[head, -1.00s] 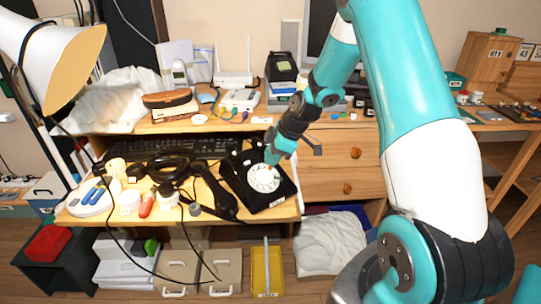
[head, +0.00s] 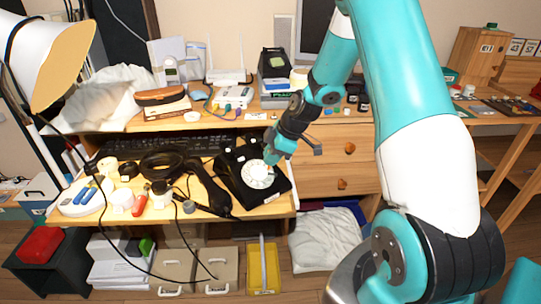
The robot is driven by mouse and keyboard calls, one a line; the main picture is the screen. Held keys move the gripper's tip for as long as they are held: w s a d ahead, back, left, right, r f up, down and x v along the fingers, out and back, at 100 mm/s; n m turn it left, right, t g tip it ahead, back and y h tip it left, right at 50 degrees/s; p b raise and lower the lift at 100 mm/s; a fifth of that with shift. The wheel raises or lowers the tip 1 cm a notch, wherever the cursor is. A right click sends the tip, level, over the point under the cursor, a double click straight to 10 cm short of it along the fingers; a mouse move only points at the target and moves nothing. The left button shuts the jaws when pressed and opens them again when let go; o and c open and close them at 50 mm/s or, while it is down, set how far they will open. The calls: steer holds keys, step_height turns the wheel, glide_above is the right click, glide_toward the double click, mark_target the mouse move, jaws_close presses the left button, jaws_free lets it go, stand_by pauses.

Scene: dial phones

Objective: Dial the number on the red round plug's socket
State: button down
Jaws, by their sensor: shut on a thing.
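A black rotary phone (head: 240,190) with a white dial (head: 257,177) sits on the desk's pull-out shelf. Its handset (head: 208,187) lies off the cradle, to the left of the phone body. My gripper (head: 269,160) is at the upper right edge of the dial, pointing down at it. Its fingertips are small and partly hidden; I cannot make out what they grip. The socket and the red round plug are too small to tell apart for certain; small coloured plugs (head: 229,114) lie near a white device (head: 234,97) on the desk top.
A white lamp (head: 45,60) stands at the left. A black coil (head: 162,165), a red cylinder (head: 139,206) and a white power strip (head: 80,197) crowd the shelf left of the phone. Drawers (head: 325,178) are right of it. My arm fills the right side.

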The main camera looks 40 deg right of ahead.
steer(key=shift+s, duration=0.1)
steer(key=shift+s+a+f+b, duration=0.15)
steer(key=shift+s+f+b, duration=0.15)
steer(key=shift+s, duration=0.1)
steer(key=shift+s+r+p, duration=0.2)
steer(key=shift+r+p, duration=0.15)
steer(key=shift+r, duration=0.15)
steer(key=shift+s+r+p, duration=0.15)
steer(key=shift+r+p, duration=0.15)
steer(key=shift+r, duration=0.15)
steer(key=shift+w+a+r, duration=0.1)
steer(key=shift+w+a, duration=0.1)
steer(key=shift+a, duration=0.95)
steer(key=shift+w+a+r, duration=0.15)
steer(key=shift+w+a, duration=0.05)
steer(key=shift+a, duration=1)
steer(key=shift+w+a+r, duration=0.1)
steer(key=shift+w+a, duration=0.1)
steer(key=shift+a, duration=0.95)
steer(key=shift+f, duration=0.15)
steer(key=shift+w+f+b, duration=0.25)
steer(key=shift+f+b, duration=0.05)
steer(key=shift+f, duration=0.1)
